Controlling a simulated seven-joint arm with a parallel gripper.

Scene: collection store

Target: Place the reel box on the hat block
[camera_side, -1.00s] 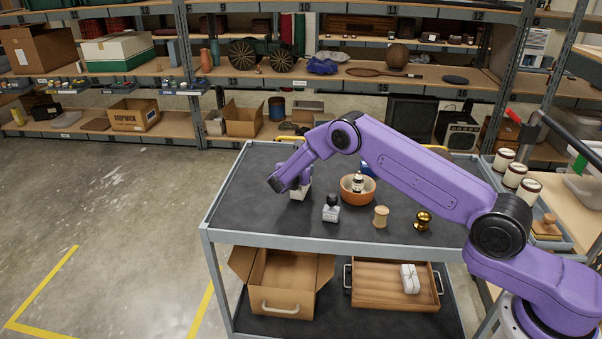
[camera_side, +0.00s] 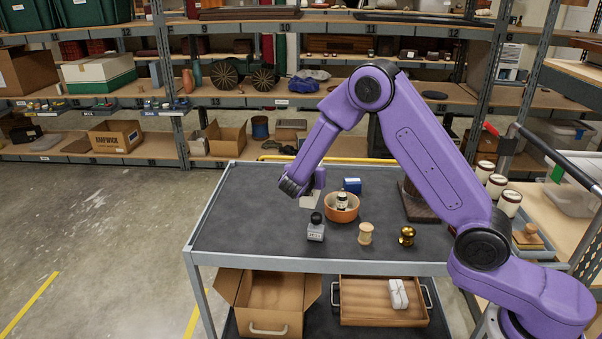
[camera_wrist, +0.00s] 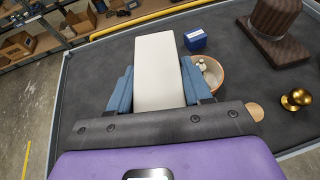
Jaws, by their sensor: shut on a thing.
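The reel box is a plain white box (camera_wrist: 158,65), held between the two blue fingers of my gripper (camera_wrist: 158,80) in the wrist view. In the side view my gripper (camera_side: 307,187) is over the left-centre of the cart top, with the pale end of the box (camera_side: 310,201) below it. The box looks clear of the surface, though the gap is hard to judge. The hat block (camera_wrist: 275,20) is a dark brown rounded form on a square base, at the top right of the wrist view, apart from the box. In the side view my arm hides most of it, leaving its base (camera_side: 418,208) partly visible.
An orange bowl (camera_side: 341,214) with a small bottle stands just right of my gripper, a blue box (camera_side: 352,186) behind it. A grey bottle (camera_side: 316,232), wooden spool (camera_side: 365,236) and brass piece (camera_side: 407,237) stand in front. The cart's left side is clear.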

